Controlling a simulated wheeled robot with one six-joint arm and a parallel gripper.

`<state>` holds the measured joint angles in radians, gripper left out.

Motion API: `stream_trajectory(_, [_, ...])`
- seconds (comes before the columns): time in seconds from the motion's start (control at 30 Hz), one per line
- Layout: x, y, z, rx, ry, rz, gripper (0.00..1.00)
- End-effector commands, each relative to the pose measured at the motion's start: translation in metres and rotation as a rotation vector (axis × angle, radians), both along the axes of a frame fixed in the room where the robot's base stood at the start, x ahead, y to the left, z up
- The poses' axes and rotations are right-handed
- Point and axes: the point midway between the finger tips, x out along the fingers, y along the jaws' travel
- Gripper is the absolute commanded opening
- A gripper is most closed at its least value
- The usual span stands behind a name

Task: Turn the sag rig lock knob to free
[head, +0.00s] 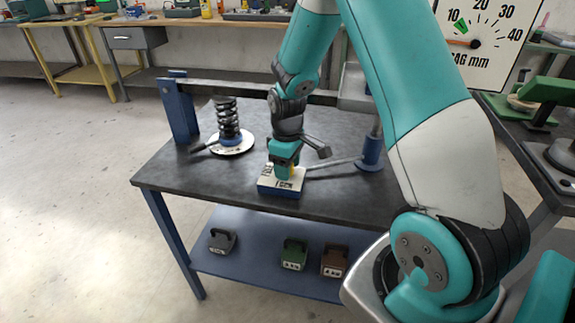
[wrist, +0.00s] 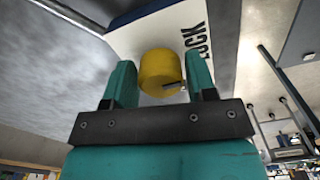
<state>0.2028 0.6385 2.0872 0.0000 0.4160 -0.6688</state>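The lock knob is a yellow round knob (wrist: 160,70) on the white face of a box marked LOCK (wrist: 188,28). A small grey pin or pointer shows at the knob's lower right. In the head view the blue and white lock box (head: 281,182) sits at the table's front edge, and a bit of yellow shows under my gripper (head: 284,163). In the wrist view my gripper (wrist: 160,84) has its two teal fingers apart, one on each side of the knob. Narrow gaps show beside the knob. Whether the fingers reach down around it I cannot tell.
A blue post (head: 370,150) with a rod is right of the box. The dial (head: 480,40) reads SAG mm. Several weights (head: 293,254) lie on the shelf below.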

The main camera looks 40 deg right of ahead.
Motion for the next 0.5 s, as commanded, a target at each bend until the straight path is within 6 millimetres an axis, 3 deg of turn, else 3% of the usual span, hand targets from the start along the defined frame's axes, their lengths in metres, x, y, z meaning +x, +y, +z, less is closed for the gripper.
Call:
stream_trajectory(0.03, [0.0000, 0.0000, 0.0001, 0.000, 0.000, 0.000, 0.40])
stream_trajectory(0.1, [0.0001, 0.0000, 0.0002, 0.000, 0.000, 0.000, 0.23])
stream_trajectory(0.13, [0.0000, 0.0000, 0.0002, 0.000, 0.000, 0.000, 0.20])
stream_trajectory(0.5, [0.0001, 0.0003, 0.0012, 0.000, 0.000, -0.054, 0.20])
